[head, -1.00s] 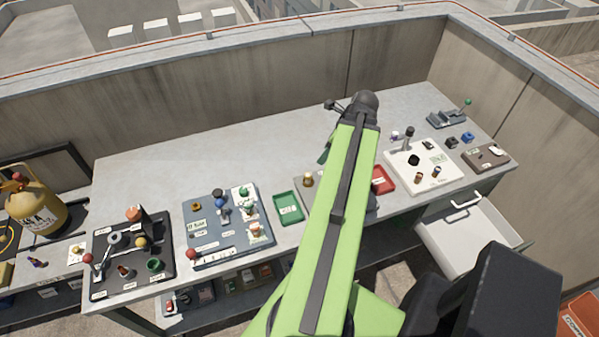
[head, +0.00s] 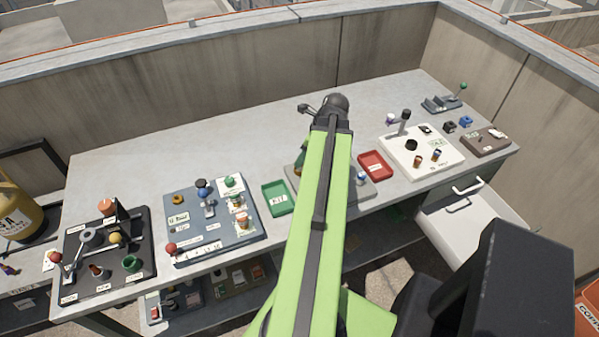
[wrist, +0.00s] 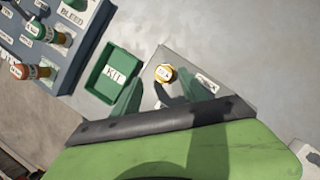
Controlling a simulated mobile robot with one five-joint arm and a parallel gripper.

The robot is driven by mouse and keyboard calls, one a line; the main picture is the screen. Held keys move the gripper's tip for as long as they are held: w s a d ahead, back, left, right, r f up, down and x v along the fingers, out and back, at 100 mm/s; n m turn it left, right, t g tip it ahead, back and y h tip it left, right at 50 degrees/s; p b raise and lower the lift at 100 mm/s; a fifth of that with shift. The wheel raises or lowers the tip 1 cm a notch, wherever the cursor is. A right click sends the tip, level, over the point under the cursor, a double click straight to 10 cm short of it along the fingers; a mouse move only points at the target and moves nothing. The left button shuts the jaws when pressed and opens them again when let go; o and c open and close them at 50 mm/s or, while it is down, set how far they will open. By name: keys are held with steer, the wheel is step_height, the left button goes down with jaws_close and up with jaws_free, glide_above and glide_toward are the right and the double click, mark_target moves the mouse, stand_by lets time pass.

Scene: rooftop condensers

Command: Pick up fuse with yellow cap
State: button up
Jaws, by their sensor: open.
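The fuse with the yellow cap (wrist: 165,72) stands on a grey plate (wrist: 182,60) in the wrist view, seen nearly from above, with a white label on its top. My gripper (wrist: 164,93) is open, its two green fingers apart below the cap in the picture. The cap shows between and just beyond the fingertips, with nothing held. In the head view my green arm hides the fuse and most of the gripper; the grey plate (head: 357,192) shows partly beside the arm.
A green KIT tray (head: 277,198) lies left of the plate, and a red tray (head: 374,165) lies right. A blue-grey panel (head: 180,225) with valves stands farther left, a white board (head: 400,150) farther right. The bench behind is clear.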

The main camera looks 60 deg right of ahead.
steer(key=b+x, duration=0.4)
steer(key=x, duration=0.1)
steer(key=shift+d+f+b, duration=0.2)
steer(key=shift+d+b, duration=0.15)
steer(key=shift+b, duration=0.05)
steer(key=shift+r, duration=0.15)
jaws_close()
